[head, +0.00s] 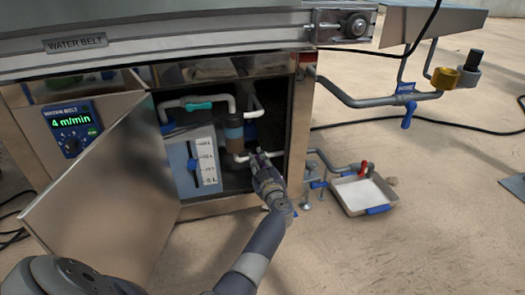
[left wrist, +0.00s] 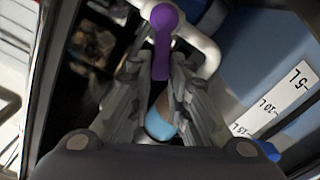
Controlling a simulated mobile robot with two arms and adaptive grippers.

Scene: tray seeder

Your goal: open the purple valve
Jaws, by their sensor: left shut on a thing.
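The purple valve handle (left wrist: 163,38) shows in the left wrist view, with a round end on a white pipe and a lever pointing down between my fingers. My left gripper (left wrist: 158,88) is shut on the lever, one finger on each side. In the head view my left gripper (head: 257,160) reaches into the open cabinet at its right side, by the white pipes. There the gripper mostly hides the purple valve. My right gripper is not in view.
The cabinet door (head: 110,195) stands open on the left. Inside are a blue tank with a level scale (head: 205,160), a teal valve (head: 199,106) and a brown-and-blue filter (head: 233,132). A white tray (head: 364,194) lies on the floor at right.

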